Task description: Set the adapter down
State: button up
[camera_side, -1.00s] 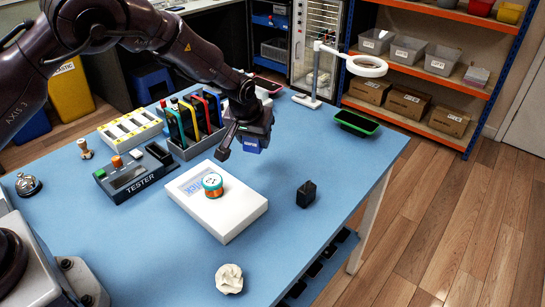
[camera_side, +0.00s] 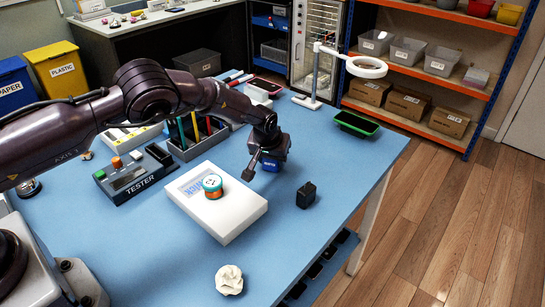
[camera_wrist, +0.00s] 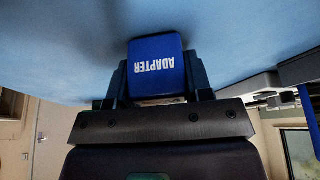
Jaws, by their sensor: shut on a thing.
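The blue adapter (camera_wrist: 155,68), with ADAPTER printed on it in white, sits between the two dark fingers of my gripper (camera_wrist: 157,85) in the wrist view. In the side view my gripper (camera_side: 268,165) is shut on the adapter (camera_side: 270,163) low over the blue table (camera_side: 330,155), just behind and right of the white box. Whether the adapter touches the table I cannot tell.
The white box (camera_side: 235,213) has a teal and orange roll (camera_side: 212,186) on it. A small black block (camera_side: 306,195) stands to the right. A tester (camera_side: 135,175) lies left. The table right of my gripper is clear, with a green-rimmed tray (camera_side: 357,123) farther back.

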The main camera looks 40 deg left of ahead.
jog(key=o, duration=0.9)
jog(key=shift+f, duration=0.15)
jog(key=v, duration=1.2)
jog(key=shift+r, duration=0.3)
jog(key=s+a+r+m+h, duration=0.1)
jog(key=s+a+r, duration=0.1)
jog(key=s+r, duration=0.7)
jog(key=s+a+r+h, duration=0.2)
jog(key=s+r, duration=0.5)
jog(key=r, duration=0.4)
jog(key=s+r+m, duration=0.1)
jog(key=s, duration=0.5)
jog(key=s+m+t, duration=0.1)
jog(key=s, duration=0.6)
jog(key=s+r+m+y, duration=0.1)
jog(key=s, duration=0.5)
jog(key=shift+s+a+r+m, duration=0.3)
jog(key=shift+s+r, duration=0.05)
